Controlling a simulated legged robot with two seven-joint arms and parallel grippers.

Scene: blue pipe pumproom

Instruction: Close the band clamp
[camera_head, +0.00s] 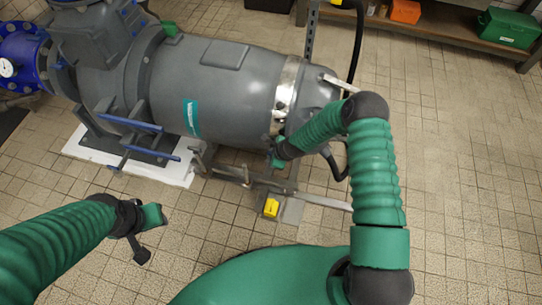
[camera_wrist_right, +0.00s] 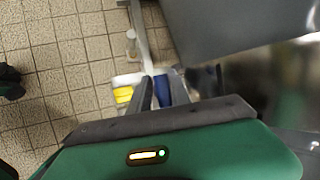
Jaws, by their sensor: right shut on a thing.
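The band clamp (camera_head: 287,88) is a shiny metal band around the right part of the grey pump body (camera_head: 215,80). My right gripper (camera_head: 273,152) is at the lower end of this band, mostly hidden by its own wrist. In the right wrist view, the fingers (camera_wrist_right: 162,84) are shut on a small blue part (camera_wrist_right: 164,91), which seems to be the clamp's handle. Whether the band's ends meet is hidden. My left gripper (camera_head: 146,240) hangs over the floor at lower left, apart from the pump; its finger opening is unclear.
A metal frame with a yellow block (camera_head: 271,207) stands on the floor below the pump. A blue flange (camera_head: 22,58) is at the far left. A shelf (camera_head: 440,30) with a green box (camera_head: 508,28) and an orange box (camera_head: 405,11) is at the back. The tiled floor at right is clear.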

